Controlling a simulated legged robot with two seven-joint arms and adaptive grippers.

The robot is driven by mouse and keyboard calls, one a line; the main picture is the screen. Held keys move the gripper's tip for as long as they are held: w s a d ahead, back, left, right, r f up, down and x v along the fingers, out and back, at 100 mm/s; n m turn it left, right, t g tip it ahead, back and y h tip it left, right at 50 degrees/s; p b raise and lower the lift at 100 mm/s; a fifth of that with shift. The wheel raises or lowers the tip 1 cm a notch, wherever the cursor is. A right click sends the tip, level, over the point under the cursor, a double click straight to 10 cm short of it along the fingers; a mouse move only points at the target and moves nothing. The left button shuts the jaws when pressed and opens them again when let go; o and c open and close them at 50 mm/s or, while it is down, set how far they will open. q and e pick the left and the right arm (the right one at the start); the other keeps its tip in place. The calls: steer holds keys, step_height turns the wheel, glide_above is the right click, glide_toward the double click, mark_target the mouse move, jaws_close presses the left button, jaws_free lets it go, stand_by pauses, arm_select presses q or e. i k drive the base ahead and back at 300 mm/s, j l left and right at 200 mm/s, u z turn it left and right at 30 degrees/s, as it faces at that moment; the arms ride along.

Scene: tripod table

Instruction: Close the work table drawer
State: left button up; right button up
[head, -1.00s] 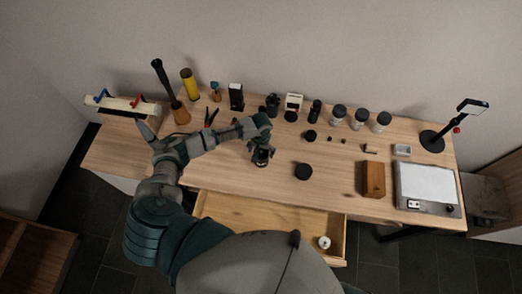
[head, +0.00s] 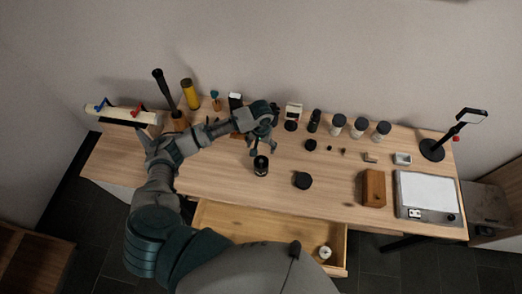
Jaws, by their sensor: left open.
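The work table (head: 225,172) is a long light-wood table against the wall. Its drawer (head: 265,222) is pulled out at the front, below the tabletop. A small white round item (head: 324,252) lies inside at the drawer's right end. My body covers the drawer's lower left part. My left gripper (head: 262,147) is open above the middle of the tabletop, behind the drawer and apart from it. A dark round cylinder (head: 261,166) stands just in front of its fingers. My right gripper is not in view.
A black disc (head: 302,180), a wooden block (head: 373,188) and a white-topped device (head: 428,194) sit on the table's right half. Jars (head: 360,127) line the back. A lamp (head: 433,149) stands at the back right. The front strip of tabletop is mostly clear.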

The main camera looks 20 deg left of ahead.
mark_target(240, 224)
steer(key=k, duration=1.5)
